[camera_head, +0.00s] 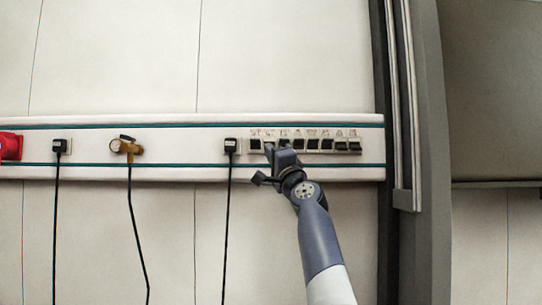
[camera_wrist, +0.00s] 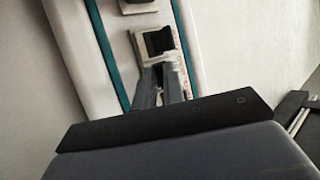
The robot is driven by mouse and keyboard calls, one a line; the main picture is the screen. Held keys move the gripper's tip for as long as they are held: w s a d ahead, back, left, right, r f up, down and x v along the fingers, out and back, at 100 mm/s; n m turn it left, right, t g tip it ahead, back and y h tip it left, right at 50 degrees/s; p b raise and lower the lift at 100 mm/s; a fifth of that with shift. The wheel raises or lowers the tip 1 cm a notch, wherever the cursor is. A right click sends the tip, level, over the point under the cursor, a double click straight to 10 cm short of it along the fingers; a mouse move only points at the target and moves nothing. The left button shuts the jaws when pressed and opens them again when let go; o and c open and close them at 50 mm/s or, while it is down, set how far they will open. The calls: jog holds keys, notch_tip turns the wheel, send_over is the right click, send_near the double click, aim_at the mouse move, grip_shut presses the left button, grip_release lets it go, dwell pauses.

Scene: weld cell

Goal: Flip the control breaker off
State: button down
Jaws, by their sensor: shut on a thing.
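A row of breakers (camera_head: 312,145) with black switches is set in the white wall rail, under small labels too blurred to read. I cannot tell which one is the control breaker. My gripper (camera_head: 270,148) is at the left part of this row, just right of the leftmost breaker (camera_head: 255,144). In the wrist view my gripper's fingers (camera_wrist: 163,75) are close together against the panel, shut on a breaker switch that they mostly hide. One black breaker switch (camera_wrist: 158,41) shows uncovered just beyond the fingertips. The two rightmost breakers (camera_head: 348,146) look different from the others, dark only in their lower part.
Left of the row, a black plug (camera_head: 231,146) with a hanging cable sits close by. Farther left are a brass valve (camera_head: 127,146) with a hose, another plug (camera_head: 60,146) and a red fitting (camera_head: 10,146). A grey post (camera_head: 440,150) stands to the right.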

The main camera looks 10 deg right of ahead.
jog(key=c, duration=1.5)
grip_release()
jog(key=shift+f, duration=0.1)
jog(key=shift+b+v, duration=5.4)
jog(key=shift+b, duration=0.15)
